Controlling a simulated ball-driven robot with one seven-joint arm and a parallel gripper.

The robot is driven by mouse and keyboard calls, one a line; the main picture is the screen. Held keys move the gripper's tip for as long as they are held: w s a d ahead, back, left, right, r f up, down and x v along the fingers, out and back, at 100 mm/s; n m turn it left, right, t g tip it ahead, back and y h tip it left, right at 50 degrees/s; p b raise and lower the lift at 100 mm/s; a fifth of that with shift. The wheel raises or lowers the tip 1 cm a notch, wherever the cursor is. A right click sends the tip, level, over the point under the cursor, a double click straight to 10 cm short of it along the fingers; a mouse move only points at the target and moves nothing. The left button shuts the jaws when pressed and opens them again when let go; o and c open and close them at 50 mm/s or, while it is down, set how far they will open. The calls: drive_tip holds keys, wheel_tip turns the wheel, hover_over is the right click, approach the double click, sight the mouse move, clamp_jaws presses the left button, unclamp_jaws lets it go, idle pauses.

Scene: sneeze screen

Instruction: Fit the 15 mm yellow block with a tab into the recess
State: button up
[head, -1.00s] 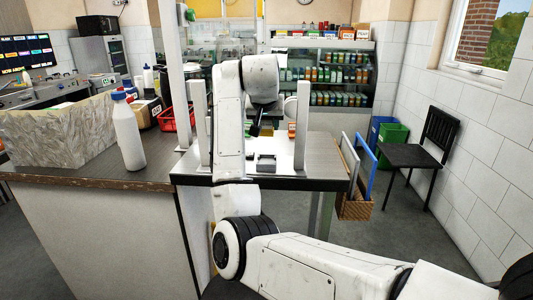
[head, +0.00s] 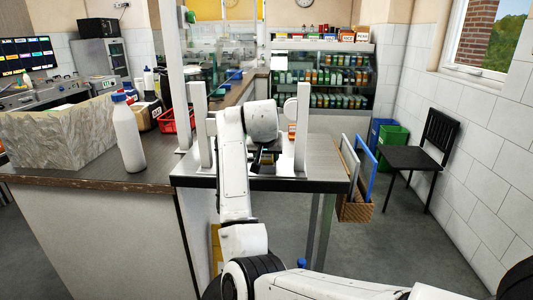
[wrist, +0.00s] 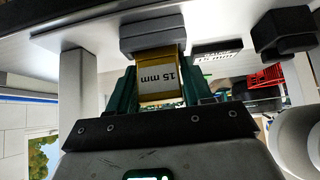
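The yellow block (wrist: 161,76), marked "15 mm", shows in the wrist view between the two green fingers of my gripper (wrist: 160,88). The fingers appear closed on its sides. A grey block-like fixture (wrist: 153,34) sits directly beyond the yellow block in that view, and the two look very close or touching. I cannot see the tab or the recess, nor tell whether the block is inside it. In the head view my gripper (head: 263,158) is low over the white plate on the counter, and my arm hides most of the fixture.
A plate marked "15 mm" (wrist: 217,49) and a dark knob-like part (wrist: 283,32) lie beside the fixture. White uprights (head: 302,128) (head: 200,125) flank my gripper. An orange item (head: 291,131) is behind to the right. A white bottle (head: 128,135) stands left.

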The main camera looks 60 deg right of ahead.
drive_tip(key=o, duration=0.3)
drive_tip(key=shift+r, duration=0.1)
drive_tip(key=shift+o, duration=0.2)
drive_tip(key=v, duration=1.2)
drive_tip(key=s+a+f+n+y, duration=0.1)
drive_tip(key=a+f+n, duration=0.3)
drive_tip(key=f, duration=0.5)
drive_tip(key=s+a+f+n+y, duration=0.1)
drive_tip(key=a+f, duration=0.5)
drive_tip(key=f, duration=0.2)
drive_tip(key=s+a+f+n+y, duration=0.1)
drive_tip(key=s+a+f+n, duration=0.15)
drive_tip(key=a+f, duration=0.45)
drive_tip(key=s+a+f+n+g+y, duration=0.2)
drive_tip(key=s+a+f+n+y, duration=0.2)
drive_tip(key=s+a+f, duration=1.1)
drive_tip(key=shift+s+f+n, duration=0.75)
drive_tip(key=shift+s+f, duration=0.05)
drive_tip(key=shift+s, duration=0.25)
